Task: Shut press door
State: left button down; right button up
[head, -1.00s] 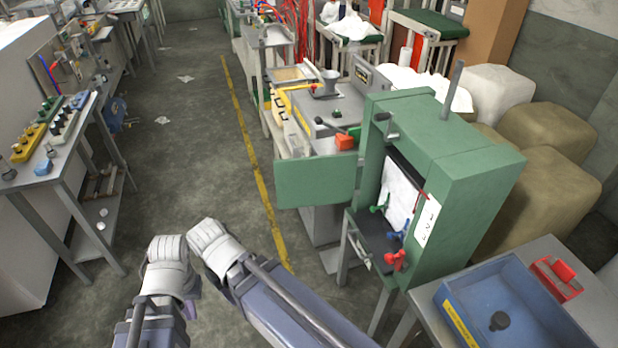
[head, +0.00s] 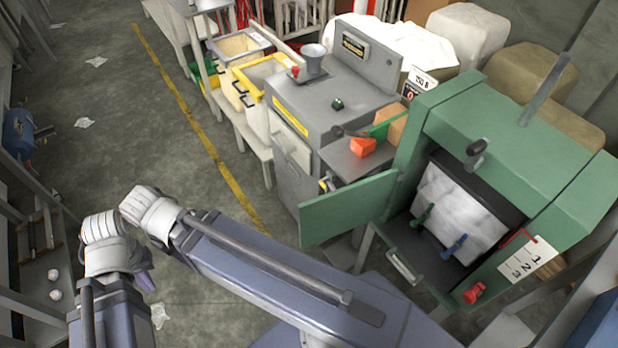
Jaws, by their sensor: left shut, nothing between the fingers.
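The green press (head: 520,130) stands at the right with its front opening uncovered. Its green door (head: 348,210) is swung open and sticks out to the left of the opening. Inside, a white padded sheet (head: 455,210) shows, with a green handle and a blue handle (head: 455,247) in front of it. My left arm is folded at the lower left, clear of the door. Only a small purple part of my left gripper (head: 145,282) shows beside the forearm; it is shut and empty, apart from the press. My right gripper is not in view.
A grey machine (head: 320,105) with a red-orange block (head: 362,147) beside it stands behind the door. Yellow and white bins (head: 250,80) stand farther back. A red knob (head: 473,293) sits at the press's lower front. The floor left of the yellow line is mostly open.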

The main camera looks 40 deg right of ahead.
aim_at(334, 212)
jog(key=i, duration=3.05)
jog(key=z, duration=4.85)
jog(key=i+j+z, duration=0.3)
jog(key=k+l, duration=0.1)
